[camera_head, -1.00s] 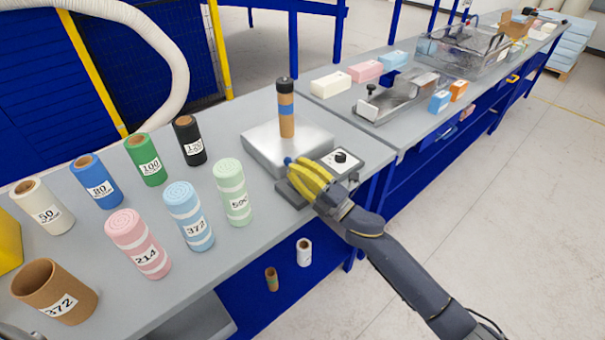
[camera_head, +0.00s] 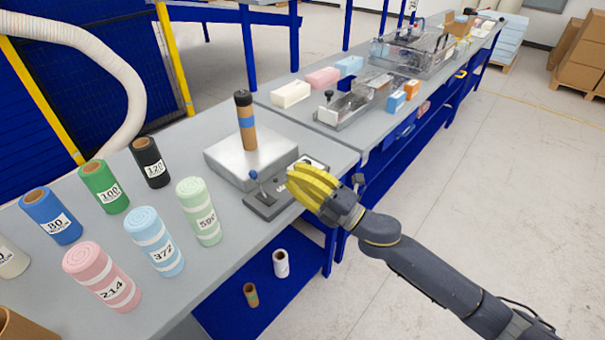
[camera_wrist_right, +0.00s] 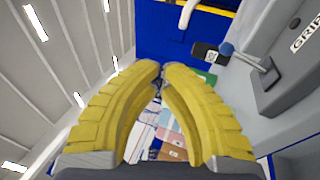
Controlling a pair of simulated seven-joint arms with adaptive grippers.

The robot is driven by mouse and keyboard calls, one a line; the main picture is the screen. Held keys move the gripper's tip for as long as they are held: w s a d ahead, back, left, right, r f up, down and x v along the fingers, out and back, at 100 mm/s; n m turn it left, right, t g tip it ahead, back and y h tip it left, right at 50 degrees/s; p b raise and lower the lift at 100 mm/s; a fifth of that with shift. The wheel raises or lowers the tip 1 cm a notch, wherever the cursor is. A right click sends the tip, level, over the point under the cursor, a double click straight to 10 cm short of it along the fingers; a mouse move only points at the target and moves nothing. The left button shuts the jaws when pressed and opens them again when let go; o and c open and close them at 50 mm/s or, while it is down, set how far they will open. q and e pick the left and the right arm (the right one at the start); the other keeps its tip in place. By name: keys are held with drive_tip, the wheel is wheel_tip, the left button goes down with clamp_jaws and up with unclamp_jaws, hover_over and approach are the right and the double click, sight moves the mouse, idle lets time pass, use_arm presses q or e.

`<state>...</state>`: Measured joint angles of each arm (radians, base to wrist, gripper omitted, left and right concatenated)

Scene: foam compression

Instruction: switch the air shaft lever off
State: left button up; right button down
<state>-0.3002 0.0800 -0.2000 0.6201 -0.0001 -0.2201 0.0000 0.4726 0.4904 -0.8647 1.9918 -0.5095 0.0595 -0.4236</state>
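The air shaft lever (camera_head: 254,176) has a blue knob and stands up from a dark grey base (camera_head: 262,206) at the front edge of the table. Its blue knob also shows in the right wrist view (camera_wrist_right: 226,48), right of the fingers. The air shaft (camera_head: 247,125), brown with a blue band and black top, stands upright on a silver block (camera_head: 222,165). My right gripper (camera_head: 291,181) has yellow fingers and is just right of the lever, apart from it. In the right wrist view its fingertips (camera_wrist_right: 161,68) nearly meet, with nothing held. My left gripper is out of view.
Several foam rolls, such as the green one (camera_head: 198,212), and cores, such as the black one (camera_head: 150,163), stand left of the block. A small panel (camera_head: 318,164) is partly hidden behind my right gripper. Open floor lies to the right.

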drive_tip(key=shift+s+d+r, duration=0.25)
drive_tip(key=shift+d+r, duration=0.1)
drive_tip(key=shift+d, duration=0.1)
drive_tip(key=shift+s+d+r, duration=0.25)
drive_tip(key=shift+d+r, duration=0.05)
drive_tip(key=shift+d, duration=0.15)
drive_tip(key=shift+m, duration=0.3)
